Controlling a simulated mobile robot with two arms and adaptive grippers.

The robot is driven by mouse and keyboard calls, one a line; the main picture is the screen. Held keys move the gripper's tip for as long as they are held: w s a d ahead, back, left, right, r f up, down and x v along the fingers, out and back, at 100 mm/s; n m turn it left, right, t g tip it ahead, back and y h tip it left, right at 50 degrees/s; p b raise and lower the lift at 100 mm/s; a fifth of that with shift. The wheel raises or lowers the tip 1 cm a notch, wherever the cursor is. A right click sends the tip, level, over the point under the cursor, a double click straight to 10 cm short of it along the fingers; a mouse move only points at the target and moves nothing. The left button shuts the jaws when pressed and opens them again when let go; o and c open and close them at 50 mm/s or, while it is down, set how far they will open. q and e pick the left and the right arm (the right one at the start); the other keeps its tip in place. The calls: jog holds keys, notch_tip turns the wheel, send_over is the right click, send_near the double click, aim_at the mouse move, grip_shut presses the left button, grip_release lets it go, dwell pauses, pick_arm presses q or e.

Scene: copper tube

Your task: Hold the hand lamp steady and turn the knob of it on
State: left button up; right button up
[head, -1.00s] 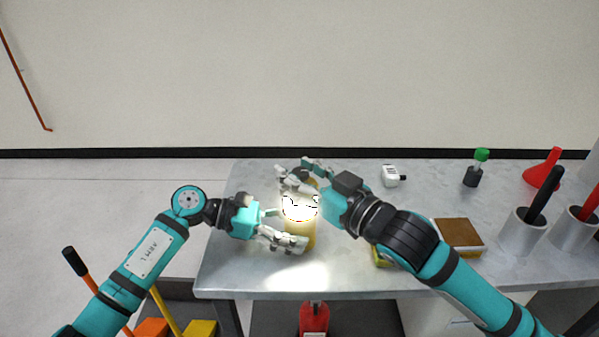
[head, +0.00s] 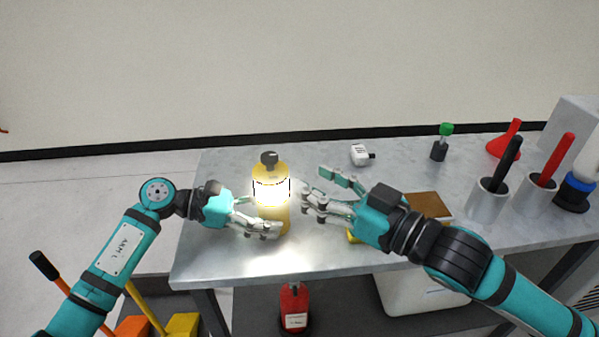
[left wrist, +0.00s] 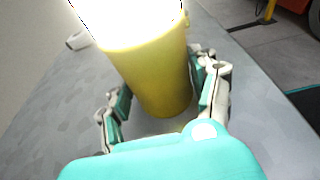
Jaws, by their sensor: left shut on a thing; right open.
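The hand lamp (head: 271,172) stands upright on the grey table in the head view. It has a yellow body, a bright glowing band around its middle and a dark knob (head: 268,158) on top. My left gripper (head: 262,228) is shut on the lamp's lower body from the left. In the left wrist view the lamp's yellow body (left wrist: 155,75) sits between the fingers (left wrist: 165,100), with its glowing part at the top edge. My right gripper (head: 322,190) is open and empty, to the right of the lamp and apart from it.
A red bottle (head: 294,308) is below.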

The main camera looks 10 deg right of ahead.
dwell(0.4)
pick_arm(q)
jog(key=o, duration=0.9)
jog(key=shift+o, duration=0.2)
